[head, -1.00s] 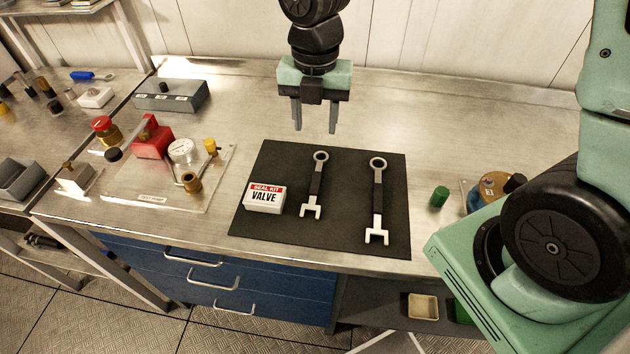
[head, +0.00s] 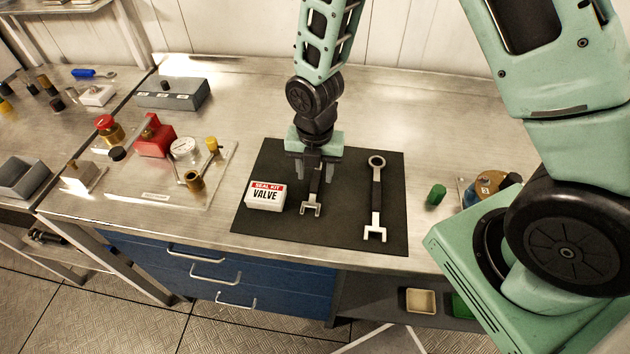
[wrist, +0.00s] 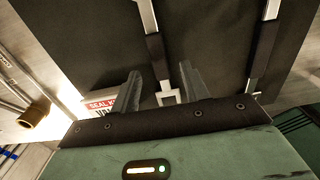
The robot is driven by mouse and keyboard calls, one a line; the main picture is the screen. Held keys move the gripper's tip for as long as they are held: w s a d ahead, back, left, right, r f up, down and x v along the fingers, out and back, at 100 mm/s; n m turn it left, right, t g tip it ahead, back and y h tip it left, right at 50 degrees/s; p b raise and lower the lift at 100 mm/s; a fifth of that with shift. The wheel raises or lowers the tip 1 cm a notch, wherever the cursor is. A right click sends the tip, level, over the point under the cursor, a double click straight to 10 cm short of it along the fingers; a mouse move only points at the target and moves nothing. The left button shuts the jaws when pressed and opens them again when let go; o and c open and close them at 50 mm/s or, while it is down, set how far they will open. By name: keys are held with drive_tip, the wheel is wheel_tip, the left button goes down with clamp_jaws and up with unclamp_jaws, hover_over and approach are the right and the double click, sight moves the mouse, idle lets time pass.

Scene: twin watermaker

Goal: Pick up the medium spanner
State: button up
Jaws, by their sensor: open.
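Two grey spanners with dark handles lie on a black mat (head: 345,225). The shorter spanner (head: 311,209) is left of the longer spanner (head: 376,195); no size marks can be read. My gripper (head: 314,181) is open and pointing down over the shorter spanner, hiding its ring end in the head view. In the wrist view, the shorter spanner's handle (wrist: 157,52) runs between my two fingers (wrist: 160,74), with its open jaw nearer the palm. Nothing is gripped. The longer spanner (wrist: 262,48) lies to the right there, clear of the fingers.
A white seal kit box (head: 266,196) sits on the mat, close to the left of my gripper. A valve assembly on a clear plate (head: 160,190) is further left. A green cylinder (head: 436,195) stands right of the mat.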

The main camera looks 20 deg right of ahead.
sight(316, 180)
drive_tip(key=shift+f, duration=1.35)
clamp_jaws()
drive_tip(key=shift+r, duration=0.15)
